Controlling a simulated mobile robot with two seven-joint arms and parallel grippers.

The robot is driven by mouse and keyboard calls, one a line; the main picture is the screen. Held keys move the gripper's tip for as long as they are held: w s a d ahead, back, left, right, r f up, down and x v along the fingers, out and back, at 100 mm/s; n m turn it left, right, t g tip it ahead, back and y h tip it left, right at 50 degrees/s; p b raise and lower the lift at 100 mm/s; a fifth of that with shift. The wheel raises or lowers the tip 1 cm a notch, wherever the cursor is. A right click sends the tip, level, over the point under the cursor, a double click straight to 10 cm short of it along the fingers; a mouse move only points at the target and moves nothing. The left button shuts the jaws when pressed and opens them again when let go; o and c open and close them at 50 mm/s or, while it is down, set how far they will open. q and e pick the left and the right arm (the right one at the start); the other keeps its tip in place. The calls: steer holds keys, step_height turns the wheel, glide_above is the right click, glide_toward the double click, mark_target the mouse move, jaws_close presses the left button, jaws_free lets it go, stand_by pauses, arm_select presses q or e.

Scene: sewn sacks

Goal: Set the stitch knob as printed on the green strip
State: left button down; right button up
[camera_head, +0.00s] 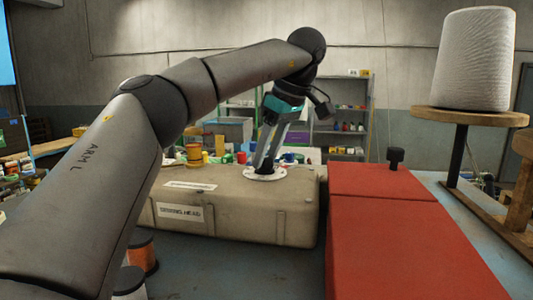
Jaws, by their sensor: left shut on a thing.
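My left gripper (266,160) reaches down from above onto the top of the beige sewing head (240,215). Its fingers are shut on the small dark stitch knob, which stands at the middle of a round white dial plate (251,176). The fingers hide most of the knob, and the marks on the dial are too small to read. A white label on the front reads "SEWING HEAD". I cannot make out a green strip with print. My right gripper is out of view.
A red block (400,240) stands right of the sewing head, with a black knob (395,156) at its back. A large pale thread cone (477,60) sits on a round wooden stand (468,117). Thread spools (142,252) stand at front left. Shelves line the back.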

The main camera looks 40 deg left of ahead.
arm_select(q)
steer(key=n+g, duration=0.1)
steer(key=n, duration=0.2)
steer(key=n+g+h, duration=0.1)
steer(key=n, duration=0.2)
steer(key=shift+w+r+n, duration=0.1)
steer(key=shift+w+n, duration=0.1)
steer(key=shift+n, duration=0.1)
steer(key=shift+g, duration=0.3)
stand_by(0.3)
steer(key=shift+c, duration=2.1)
jaws_free()
